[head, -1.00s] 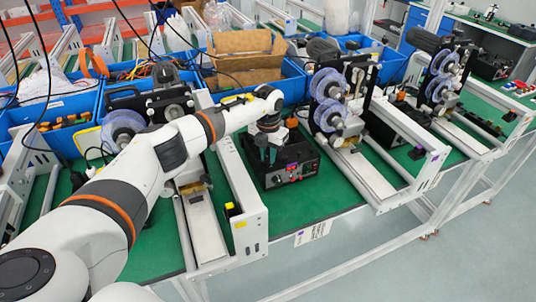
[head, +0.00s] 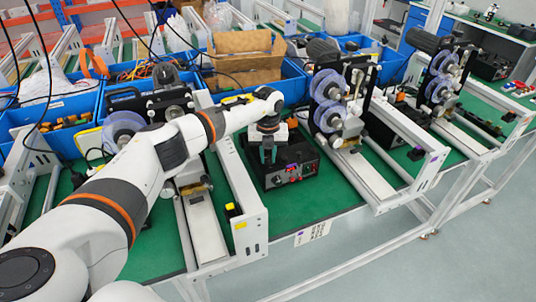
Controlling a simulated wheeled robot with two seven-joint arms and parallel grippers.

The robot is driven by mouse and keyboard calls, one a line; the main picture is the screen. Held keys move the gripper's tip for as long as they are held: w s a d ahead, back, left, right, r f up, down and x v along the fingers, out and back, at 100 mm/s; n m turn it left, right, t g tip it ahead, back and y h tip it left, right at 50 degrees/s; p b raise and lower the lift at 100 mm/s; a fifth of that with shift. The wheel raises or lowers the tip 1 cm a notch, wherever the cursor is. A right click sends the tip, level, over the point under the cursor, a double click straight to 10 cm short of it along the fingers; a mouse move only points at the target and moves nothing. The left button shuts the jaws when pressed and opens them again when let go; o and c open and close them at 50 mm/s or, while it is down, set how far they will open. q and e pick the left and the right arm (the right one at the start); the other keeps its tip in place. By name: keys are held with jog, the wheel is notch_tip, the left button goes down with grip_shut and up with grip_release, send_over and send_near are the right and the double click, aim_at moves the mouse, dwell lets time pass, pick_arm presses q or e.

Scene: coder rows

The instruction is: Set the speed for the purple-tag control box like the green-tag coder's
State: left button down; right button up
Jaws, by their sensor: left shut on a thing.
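The black purple-tag control box (head: 291,176) stands on the green table between two white-framed coder rows. Its front bears a small purple tag and red and pale controls. My left gripper (head: 268,158) points down on the box, behind its front edge. Its fingers are shut on a part of the box, seemingly a knob, which they hide. The coder right of the box (head: 334,110) has clear purplish reels and a purple mark on its white rail (head: 432,165). I cannot make out a green tag on any coder. My right gripper is not in view.
A coder with a yellow-marked rail (head: 250,220) stands left of the box, partly behind my left arm. Another coder (head: 442,82) stands far right. Blue bins (head: 290,86) line the back. Bare green table (head: 300,212) lies before the box.

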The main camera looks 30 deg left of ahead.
aim_at(268, 157)
pick_arm(q)
jog(key=shift+w+r, duration=0.1)
jog(key=c, duration=1.2)
grip_release()
notch_tip(268, 157, up, 12)
jog(key=b, duration=0.3)
